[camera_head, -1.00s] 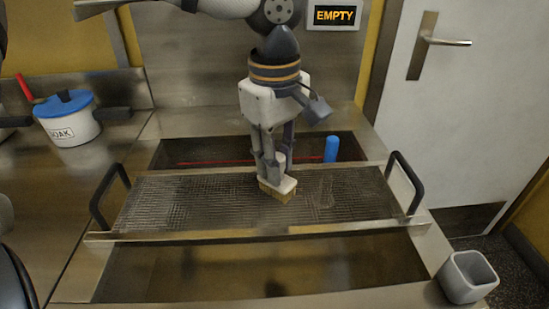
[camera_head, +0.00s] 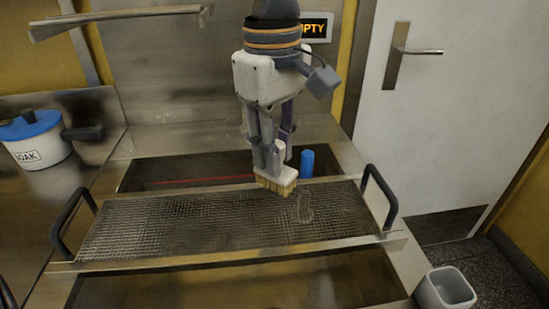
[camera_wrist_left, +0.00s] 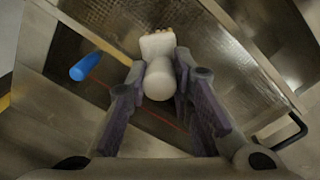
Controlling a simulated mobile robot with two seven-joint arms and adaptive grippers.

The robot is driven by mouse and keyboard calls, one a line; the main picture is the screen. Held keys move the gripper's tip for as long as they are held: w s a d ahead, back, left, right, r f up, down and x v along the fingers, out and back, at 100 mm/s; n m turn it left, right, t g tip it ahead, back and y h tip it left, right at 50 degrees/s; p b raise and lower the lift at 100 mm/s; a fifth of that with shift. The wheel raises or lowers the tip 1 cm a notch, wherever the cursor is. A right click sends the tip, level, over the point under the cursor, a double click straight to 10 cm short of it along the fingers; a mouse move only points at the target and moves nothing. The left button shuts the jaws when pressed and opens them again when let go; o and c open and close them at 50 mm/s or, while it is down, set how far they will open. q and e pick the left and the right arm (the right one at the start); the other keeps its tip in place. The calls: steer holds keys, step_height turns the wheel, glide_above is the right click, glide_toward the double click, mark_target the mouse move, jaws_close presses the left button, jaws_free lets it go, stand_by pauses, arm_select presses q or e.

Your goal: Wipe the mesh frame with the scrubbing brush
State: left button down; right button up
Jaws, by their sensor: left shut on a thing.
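The mesh frame (camera_head: 150,229) lies across the metal basin, with a black handle at each end. My left gripper (camera_head: 268,160) is shut on the handle of the scrubbing brush (camera_head: 274,181), bristles down. The brush is over the far middle part of the mesh; whether the bristles touch it I cannot tell. In the left wrist view the brush's pale rounded handle (camera_wrist_left: 159,80) sits between the fingers of my left gripper (camera_wrist_left: 160,88). A pale looped mark or smear (camera_head: 305,207) shows on the mesh right of the brush. My right gripper is not in view.
A blue upright cylinder (camera_head: 307,164) stands behind the mesh; it also shows in the left wrist view (camera_wrist_left: 86,66). A white pot with a blue lid (camera_head: 38,148), labelled SOAK, is at left. A grey square cup (camera_head: 446,289) stands at the front right. An EMPTY sign hangs behind.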

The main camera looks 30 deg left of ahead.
arm_select(q)
steer(key=shift+r, duration=1.4)
